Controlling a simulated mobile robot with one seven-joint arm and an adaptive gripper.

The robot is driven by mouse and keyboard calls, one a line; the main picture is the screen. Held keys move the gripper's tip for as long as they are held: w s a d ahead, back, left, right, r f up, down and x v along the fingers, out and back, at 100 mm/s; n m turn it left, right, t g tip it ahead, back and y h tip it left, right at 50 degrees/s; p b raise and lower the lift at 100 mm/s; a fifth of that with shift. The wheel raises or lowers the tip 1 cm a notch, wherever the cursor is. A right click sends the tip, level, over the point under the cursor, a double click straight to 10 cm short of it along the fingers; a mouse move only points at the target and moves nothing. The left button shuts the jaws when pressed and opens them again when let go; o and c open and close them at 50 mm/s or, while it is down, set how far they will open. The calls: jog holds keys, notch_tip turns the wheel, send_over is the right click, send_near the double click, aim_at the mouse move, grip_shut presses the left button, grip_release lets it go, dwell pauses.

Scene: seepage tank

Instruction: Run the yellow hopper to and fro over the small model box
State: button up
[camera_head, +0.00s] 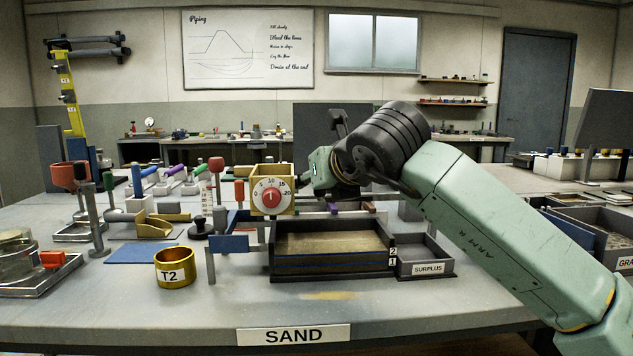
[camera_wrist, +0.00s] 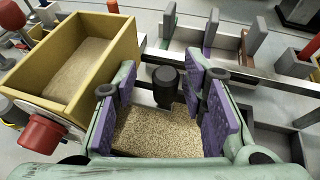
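The yellow hopper (camera_head: 289,208) has a white dial with a red knob on its front and stands behind the left part of the small model box. In the wrist view the hopper (camera_wrist: 113,62) is at upper left, with sand inside. The small model box (camera_head: 330,268) is dark, with a blue line on its front and sand in it. My gripper (camera_wrist: 162,98) has purple pads set apart; it is open. A black upright handle (camera_wrist: 165,85) shows between the pads, beside the hopper, with gaps on both sides. My fingertips are hidden in the head view.
A surplus tray (camera_head: 428,268) adjoins the box on the right. A blue plate on a stand (camera_head: 232,243) and a brass T2 ring (camera_head: 174,268) are at its left. Several coloured-handled tools crowd the back left. The front table strip is clear.

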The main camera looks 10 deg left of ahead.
jog(key=v, duration=1.1)
jog(key=shift+s, duration=0.15)
jog(key=shift+r, duration=0.1)
